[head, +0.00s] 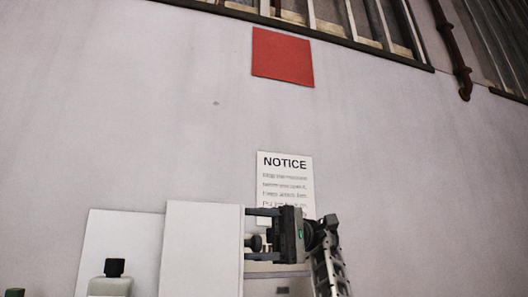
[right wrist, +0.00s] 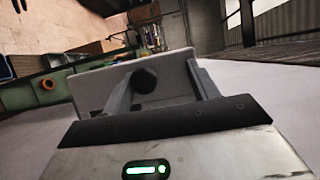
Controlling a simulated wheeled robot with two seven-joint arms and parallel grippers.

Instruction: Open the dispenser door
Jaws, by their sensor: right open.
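A pale upright panel, the dispenser door (head: 203,252), stands low in the head view. A dark round knob (head: 256,243) shows just right of its edge. My right gripper (head: 249,237) comes in from the right with its fingers pointing left, one above and one below the knob. In the right wrist view the knob (right wrist: 144,80) lies between the two open fingers, in front of a pale panel face (right wrist: 120,90). I cannot tell whether a finger touches it. Part of the dispenser behind the gripper is hidden. My left gripper is not in view.
A second white panel (head: 120,238) stands behind at the left. A bottle with a black cap (head: 112,275) is at the lower left. A notice sign (head: 285,170) and a red square (head: 282,57) are on the wall.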

